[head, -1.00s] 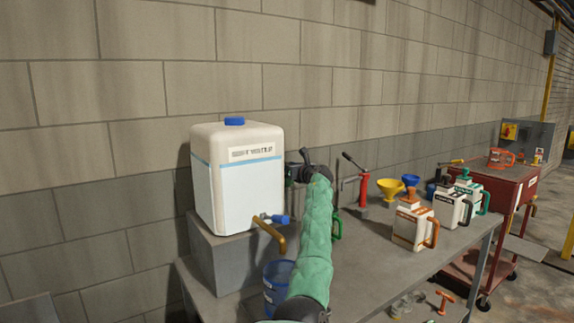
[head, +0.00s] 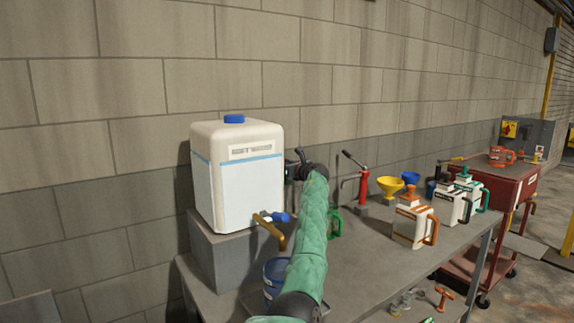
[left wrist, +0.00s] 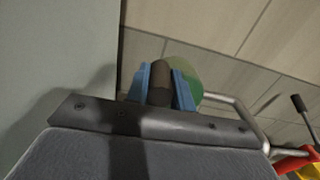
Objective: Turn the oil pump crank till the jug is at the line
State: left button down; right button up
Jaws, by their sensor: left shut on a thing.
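My left gripper (head: 296,172) is at the end of the green-sleeved arm, beside the white tank. In the left wrist view its two blue fingers are closed on a dark cylindrical grip (left wrist: 160,83), apparently the crank handle. A green rounded part (left wrist: 186,66) shows behind it. The rest of the oil pump is mostly hidden by my arm. A green handle (head: 336,224), perhaps the jug's, shows just right of the arm. The jug's body, its oil level and its line are hidden. My right gripper is not in view.
The white tank (head: 238,190) with a blue cap and brass tap stands left on a grey block. A blue container (head: 274,272) is below the tap. A red hand pump (head: 363,187), yellow funnel (head: 390,186) and orange-handled jug (head: 411,228) stand right on the bench.

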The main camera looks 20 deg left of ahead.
pick_arm(q)
jog(key=shift+s+a+f+n, duration=0.35)
jog(key=shift+f+n, duration=0.1)
jog(key=shift+n, duration=0.55)
jog(key=c, duration=1.2)
grip_release()
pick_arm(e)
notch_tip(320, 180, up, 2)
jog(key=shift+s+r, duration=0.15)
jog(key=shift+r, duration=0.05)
pick_arm(q)
jog(key=shift+s+d, duration=0.1)
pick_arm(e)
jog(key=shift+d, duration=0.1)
